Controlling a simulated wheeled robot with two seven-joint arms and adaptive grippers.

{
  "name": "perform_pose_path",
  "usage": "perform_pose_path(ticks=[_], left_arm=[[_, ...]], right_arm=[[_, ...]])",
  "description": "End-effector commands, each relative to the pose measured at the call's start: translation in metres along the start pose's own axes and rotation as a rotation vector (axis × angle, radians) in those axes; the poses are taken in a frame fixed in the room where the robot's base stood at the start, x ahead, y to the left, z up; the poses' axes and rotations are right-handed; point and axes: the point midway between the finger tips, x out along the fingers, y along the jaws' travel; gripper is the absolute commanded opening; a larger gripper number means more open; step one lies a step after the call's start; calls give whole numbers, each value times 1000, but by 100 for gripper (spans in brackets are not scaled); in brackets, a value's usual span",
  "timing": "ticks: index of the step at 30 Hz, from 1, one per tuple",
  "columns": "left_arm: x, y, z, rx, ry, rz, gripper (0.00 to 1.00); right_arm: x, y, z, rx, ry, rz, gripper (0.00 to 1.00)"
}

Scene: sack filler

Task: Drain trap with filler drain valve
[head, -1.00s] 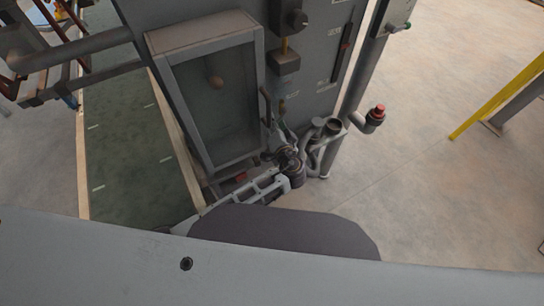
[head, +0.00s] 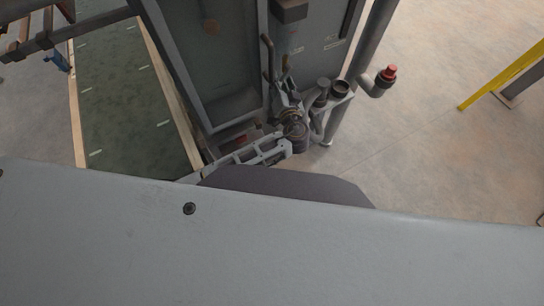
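A small grey unit (head: 289,10) is on the cabinet's front at the top of the view, and a pale bowl-like part (head: 287,40) hangs below it; this looks like the trap. A small yellowish part at its lower end may be the drain valve, but it is too small to be sure. My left gripper (head: 286,88) is just below this part, pointing up along the cabinet. Its fingers are small and dark against the cabinet, so their opening and any contact cannot be made out. My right gripper is not in view.
The grey cabinet (head: 325,55) has a framed window door (head: 215,65) with a handle to the left. A post with a red-capped part (head: 388,73) and cup-like holders (head: 340,88) stand to the right. A green conveyor belt (head: 120,100) lies left. The floor at right is open, up to a yellow rail (head: 505,75).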

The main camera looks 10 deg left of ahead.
Motion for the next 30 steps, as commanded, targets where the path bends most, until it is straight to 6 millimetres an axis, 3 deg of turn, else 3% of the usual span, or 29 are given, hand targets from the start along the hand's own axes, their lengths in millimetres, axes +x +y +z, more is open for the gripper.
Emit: perform_pose_path(ticks=[11,30], left_arm=[[3,10,-1,-142,48,-9,44],[0,21,-7,-256,81,-7,44]], right_arm=[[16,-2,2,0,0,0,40],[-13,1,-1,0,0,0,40]])
